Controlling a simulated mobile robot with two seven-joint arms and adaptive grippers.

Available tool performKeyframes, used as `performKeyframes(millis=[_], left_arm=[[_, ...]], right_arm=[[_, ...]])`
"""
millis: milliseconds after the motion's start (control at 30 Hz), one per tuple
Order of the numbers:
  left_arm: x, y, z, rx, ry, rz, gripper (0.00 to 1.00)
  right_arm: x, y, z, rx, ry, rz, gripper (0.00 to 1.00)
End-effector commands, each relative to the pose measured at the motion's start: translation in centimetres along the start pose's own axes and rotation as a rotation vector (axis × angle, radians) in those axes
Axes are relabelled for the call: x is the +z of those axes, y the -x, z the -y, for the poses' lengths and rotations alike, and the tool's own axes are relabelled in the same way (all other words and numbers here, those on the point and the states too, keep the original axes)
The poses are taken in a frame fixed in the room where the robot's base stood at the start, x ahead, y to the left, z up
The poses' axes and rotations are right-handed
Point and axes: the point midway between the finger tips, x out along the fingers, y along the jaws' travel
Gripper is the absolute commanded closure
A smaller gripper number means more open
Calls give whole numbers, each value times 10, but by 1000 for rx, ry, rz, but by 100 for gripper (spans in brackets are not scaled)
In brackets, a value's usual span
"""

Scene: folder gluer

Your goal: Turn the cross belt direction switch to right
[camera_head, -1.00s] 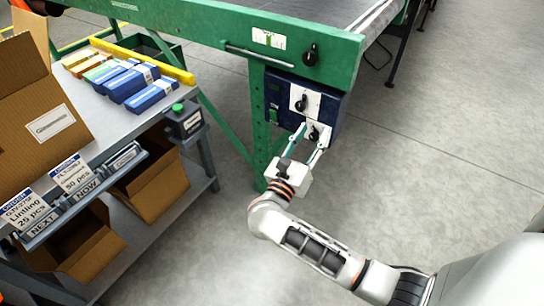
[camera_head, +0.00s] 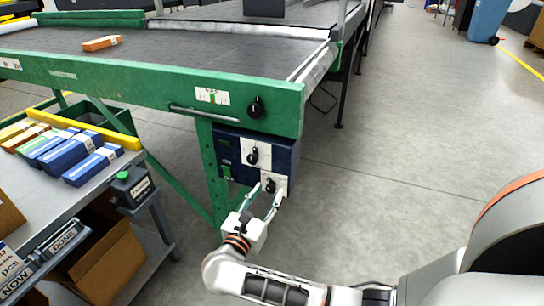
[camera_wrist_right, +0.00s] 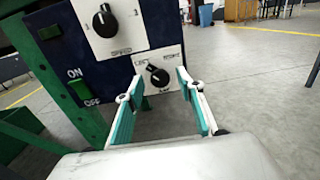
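A dark blue control box (camera_head: 286,152) hangs under the green conveyor frame. Its upper white plate carries a black knob (camera_head: 252,156), marked SPEED in the right wrist view (camera_wrist_right: 104,20). Its lower white plate carries another black knob (camera_head: 270,185), a selector whose small labels I cannot read surely. In the right wrist view this lower knob (camera_wrist_right: 158,75) has its white mark toward the upper left. My right gripper (camera_head: 269,191) is open, its fingertips on either side of the lower knob in the picture; I cannot tell whether they touch it. My left gripper is out of view.
A green ON/OFF switch (camera_wrist_right: 79,90) sits left of the knobs. Another black knob (camera_head: 255,107) is on the green beam above. A table (camera_head: 52,196) with several blue boxes stands at left. The floor (camera_head: 400,150) to the right is clear.

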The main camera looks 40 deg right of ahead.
Motion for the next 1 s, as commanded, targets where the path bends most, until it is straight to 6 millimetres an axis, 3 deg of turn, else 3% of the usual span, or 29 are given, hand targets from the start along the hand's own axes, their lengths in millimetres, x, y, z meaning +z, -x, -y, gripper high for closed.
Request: performKeyframes(millis=[467, 600, 1000], left_arm=[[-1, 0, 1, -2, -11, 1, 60], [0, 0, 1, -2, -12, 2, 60], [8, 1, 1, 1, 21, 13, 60]], right_arm=[[0, -6, -1, 2, 0, 0, 62], [0, -6, 0, 2, 0, 0, 99], [-4, -5, 1, 1, -36, -2, 100]])
